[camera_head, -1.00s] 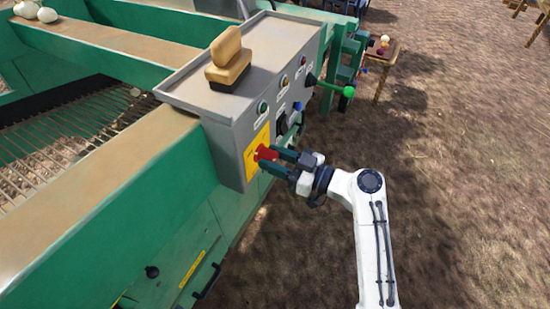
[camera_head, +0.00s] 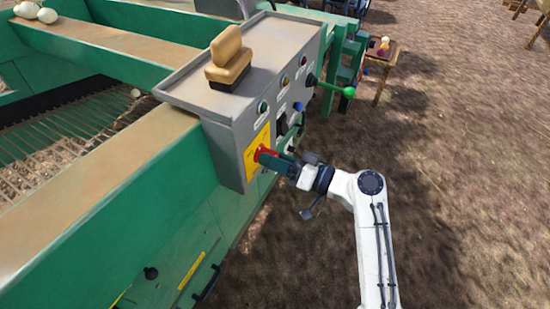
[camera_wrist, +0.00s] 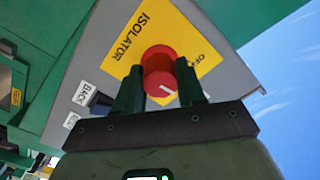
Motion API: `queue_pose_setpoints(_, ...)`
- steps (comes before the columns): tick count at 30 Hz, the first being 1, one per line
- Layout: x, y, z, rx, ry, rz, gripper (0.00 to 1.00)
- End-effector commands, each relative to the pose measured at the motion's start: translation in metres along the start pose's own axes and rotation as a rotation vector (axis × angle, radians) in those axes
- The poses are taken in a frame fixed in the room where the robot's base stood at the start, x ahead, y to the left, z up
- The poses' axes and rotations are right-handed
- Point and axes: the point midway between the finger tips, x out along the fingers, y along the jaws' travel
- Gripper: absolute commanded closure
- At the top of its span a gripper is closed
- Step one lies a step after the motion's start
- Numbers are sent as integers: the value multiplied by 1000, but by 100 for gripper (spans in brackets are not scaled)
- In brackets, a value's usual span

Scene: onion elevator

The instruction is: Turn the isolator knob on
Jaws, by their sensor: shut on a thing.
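The red isolator knob (camera_wrist: 160,66) sits on a yellow plate (camera_wrist: 150,32) marked "ISOLATOR" in the wrist view. A white mark on the knob's face points toward the lower right, and part of an "OF..." label shows at the right. My gripper (camera_wrist: 158,92) is shut on the knob, one dark green finger on each side. In the head view the knob (camera_head: 262,153) is at the lower left of the grey control box (camera_head: 228,150), with my gripper (camera_head: 268,158) on it. The fingers hide part of the knob there.
A tan brush (camera_head: 229,58) stands on top of the box. The green machine frame (camera_head: 130,200) lies left; open ground (camera_head: 460,220) is at right.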

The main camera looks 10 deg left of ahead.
Motion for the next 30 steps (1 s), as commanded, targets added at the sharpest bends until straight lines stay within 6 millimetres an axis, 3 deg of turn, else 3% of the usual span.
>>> queue_pose_setpoints(18,-1,-1,1,582,-5,3,91)
queue_pose_setpoints(30,-1,-1,2,839,-5,4,91)
